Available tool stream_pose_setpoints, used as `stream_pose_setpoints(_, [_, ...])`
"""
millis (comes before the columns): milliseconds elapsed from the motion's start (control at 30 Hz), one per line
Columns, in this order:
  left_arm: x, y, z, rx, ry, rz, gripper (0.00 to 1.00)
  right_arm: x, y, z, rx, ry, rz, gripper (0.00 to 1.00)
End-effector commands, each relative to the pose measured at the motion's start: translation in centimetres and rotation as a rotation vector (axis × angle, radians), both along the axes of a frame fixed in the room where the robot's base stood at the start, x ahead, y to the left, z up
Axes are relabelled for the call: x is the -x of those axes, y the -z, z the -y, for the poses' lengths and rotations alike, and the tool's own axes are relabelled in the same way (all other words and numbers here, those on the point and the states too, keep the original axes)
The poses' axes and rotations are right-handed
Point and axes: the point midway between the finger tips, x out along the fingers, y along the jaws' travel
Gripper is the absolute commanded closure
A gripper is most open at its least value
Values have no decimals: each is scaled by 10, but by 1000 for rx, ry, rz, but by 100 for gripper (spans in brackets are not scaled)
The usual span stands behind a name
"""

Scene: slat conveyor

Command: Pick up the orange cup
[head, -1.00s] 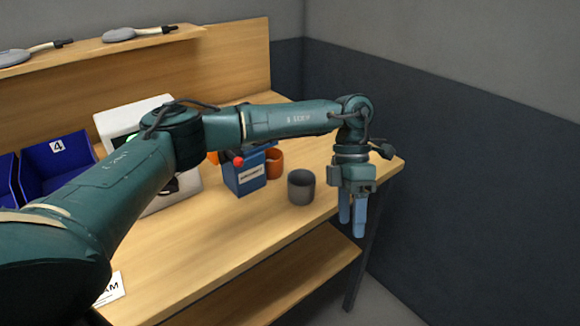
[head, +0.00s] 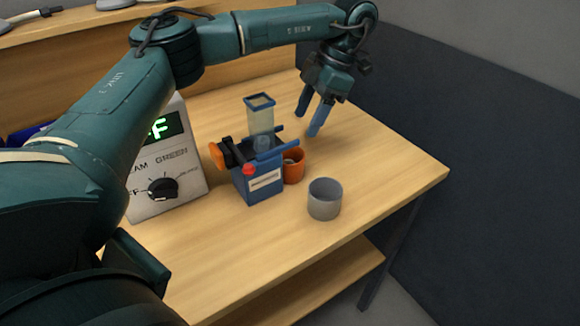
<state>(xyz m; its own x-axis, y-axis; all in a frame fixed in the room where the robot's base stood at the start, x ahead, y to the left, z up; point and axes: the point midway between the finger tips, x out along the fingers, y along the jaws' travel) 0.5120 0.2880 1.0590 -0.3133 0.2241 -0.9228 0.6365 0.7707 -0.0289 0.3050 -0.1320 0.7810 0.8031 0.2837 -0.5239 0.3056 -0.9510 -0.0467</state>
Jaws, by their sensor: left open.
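The orange cup (head: 294,170) stands upright on the wooden table, close against the right side of a blue dispenser-like device (head: 264,184). Part of its left side is hidden by the device, and something small shows inside its mouth. My left gripper (head: 309,118) is open and empty, with its two blue fingers pointing down. In the picture it is above and slightly right of the orange cup, apart from it. My right gripper is not in view.
A grey cup (head: 325,199) stands on the table in front and right of the orange cup. A white box with a dial and green display (head: 168,170) stands to the left. The wooden table (head: 390,165) is clear at the right, up to its edge.

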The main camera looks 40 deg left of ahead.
Motion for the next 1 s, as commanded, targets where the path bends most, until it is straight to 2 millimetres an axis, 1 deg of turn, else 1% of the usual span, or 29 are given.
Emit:
stream_pose_setpoints(33, [4, 12, -3, 1, 0, -2, 41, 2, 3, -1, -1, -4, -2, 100])
stream_pose_setpoints(100, [7, 18, -5, -1, 0, -1, 41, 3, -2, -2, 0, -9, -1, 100])
stream_pose_setpoints(200, [10, 28, -7, 0, 0, 0, 41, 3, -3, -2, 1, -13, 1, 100])
stream_pose_setpoints(367, [12, 38, -9, 0, -1, 0, 41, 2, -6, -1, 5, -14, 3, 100])
stream_pose_setpoints(500, [16, 57, -12, 0, -1, -1, 41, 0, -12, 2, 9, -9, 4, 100])
stream_pose_setpoints(633, [21, 75, -16, 0, 0, -1, 41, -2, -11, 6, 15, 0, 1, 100])
stream_pose_setpoints(767, [23, 83, -17, 1, -1, 0, 41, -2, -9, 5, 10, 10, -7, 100])
stream_pose_setpoints(967, [23, 84, -17, 0, -1, 1, 41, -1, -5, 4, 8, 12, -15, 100])
stream_pose_setpoints(1000, [23, 84, -17, 1, 0, 1, 44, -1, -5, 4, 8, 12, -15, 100])
